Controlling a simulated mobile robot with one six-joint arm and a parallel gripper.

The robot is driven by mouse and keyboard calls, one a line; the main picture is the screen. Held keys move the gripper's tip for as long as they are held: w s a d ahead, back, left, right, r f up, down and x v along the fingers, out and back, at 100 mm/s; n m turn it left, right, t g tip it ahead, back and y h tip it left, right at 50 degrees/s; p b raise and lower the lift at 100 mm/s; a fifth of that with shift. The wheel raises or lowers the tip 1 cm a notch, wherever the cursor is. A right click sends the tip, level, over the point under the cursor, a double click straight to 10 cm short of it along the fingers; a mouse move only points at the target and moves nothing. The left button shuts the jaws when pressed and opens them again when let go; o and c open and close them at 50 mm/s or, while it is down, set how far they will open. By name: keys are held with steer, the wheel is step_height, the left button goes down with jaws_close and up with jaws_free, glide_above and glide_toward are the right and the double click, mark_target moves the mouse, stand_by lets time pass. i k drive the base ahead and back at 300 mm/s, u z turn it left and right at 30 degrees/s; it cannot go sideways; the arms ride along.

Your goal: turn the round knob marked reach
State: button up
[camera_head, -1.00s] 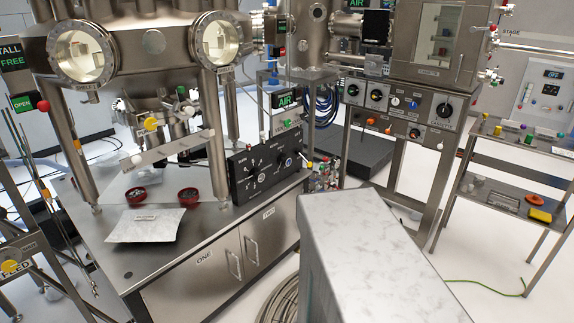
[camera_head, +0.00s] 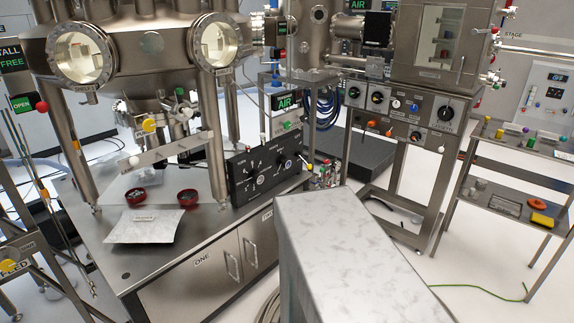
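I cannot read the word reach on any knob, so I cannot tell which knob it is. A black panel (camera_head: 267,168) stands on the right part of the steel bench and carries several round knobs and dials with tiny labels. A grey control panel (camera_head: 398,107) under the windowed steel cabinet also carries several knobs, among them a large black one (camera_head: 445,112) at its right end. My gripper is not in view.
Two red dishes (camera_head: 187,197) and a pale sheet (camera_head: 146,226) lie on the steel bench (camera_head: 112,262). A two-level rack (camera_head: 487,212) stands at the right. A green cable (camera_head: 480,288) lies on the open white floor.

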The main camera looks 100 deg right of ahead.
mark_target(282, 160)
steer(key=u, duration=0.05)
steer(key=k, duration=2.45)
steer(key=z, duration=1.2)
steer(key=i, duration=1)
steer(key=z, duration=0.05)
